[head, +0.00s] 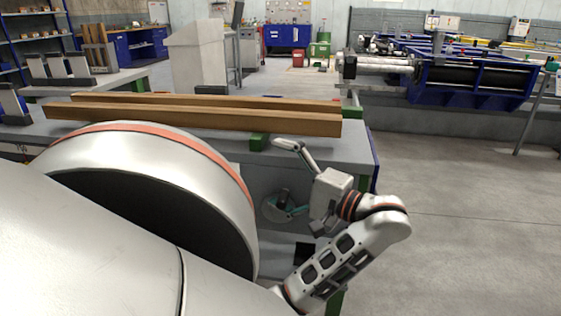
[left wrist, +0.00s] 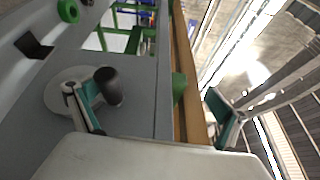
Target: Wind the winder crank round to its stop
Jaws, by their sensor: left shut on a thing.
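The winder shows as a pale round disc (head: 268,208) low beside the table, with a dark upright crank knob (head: 285,195). In the left wrist view the knob (left wrist: 109,86) stands against the inner side of one teal-padded finger, over the disc (left wrist: 56,96). The other finger (left wrist: 226,116) stands well apart from the knob. The crank's arm is mostly hidden by the finger. My right gripper is not in view.
A dark plate (left wrist: 33,46) and a green ring (left wrist: 68,10) show beyond the disc. Open floor (head: 450,220) lies to the right.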

